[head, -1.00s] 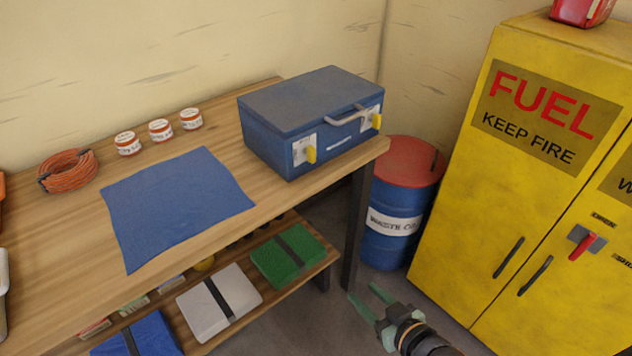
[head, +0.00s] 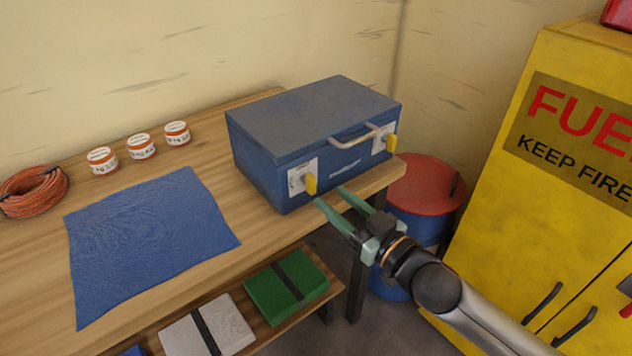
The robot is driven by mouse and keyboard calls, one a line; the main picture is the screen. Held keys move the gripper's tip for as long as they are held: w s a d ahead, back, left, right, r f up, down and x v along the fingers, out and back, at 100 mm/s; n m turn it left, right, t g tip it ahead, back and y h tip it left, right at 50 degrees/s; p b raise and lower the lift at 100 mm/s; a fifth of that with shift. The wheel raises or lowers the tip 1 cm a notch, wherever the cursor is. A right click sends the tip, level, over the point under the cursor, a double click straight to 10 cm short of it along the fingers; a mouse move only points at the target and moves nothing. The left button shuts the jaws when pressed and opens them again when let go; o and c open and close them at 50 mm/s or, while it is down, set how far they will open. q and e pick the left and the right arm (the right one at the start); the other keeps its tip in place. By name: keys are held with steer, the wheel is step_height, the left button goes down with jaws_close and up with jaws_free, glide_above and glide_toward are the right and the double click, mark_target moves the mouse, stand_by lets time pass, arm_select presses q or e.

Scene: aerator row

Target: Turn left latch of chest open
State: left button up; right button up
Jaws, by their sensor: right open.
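The blue chest (head: 312,130) stands closed at the right end of the wooden workbench. Its left latch (head: 310,184) is a yellow lever on a white plate, hanging down with a slight tilt. Its right latch (head: 391,143) is a similar yellow lever on a white plate. A grey handle (head: 356,135) sits between them. My right gripper (head: 331,196) is open and empty, its green fingers pointing at the chest front, just below and right of the left latch. I cannot tell if they touch the chest. My left gripper is out of view.
A blue cloth (head: 150,240), several white jars (head: 140,146) and an orange cable coil (head: 32,190) lie on the workbench (head: 225,185). A red-topped drum (head: 425,184) and yellow fuel cabinet (head: 535,215) stand at right. A lower shelf holds green (head: 275,295) and grey cases.

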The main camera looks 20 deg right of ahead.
mark_target(314, 182)
steer(key=shift+x, duration=3.15)
steer(key=shift+c, duration=0.4)
jaws_close()
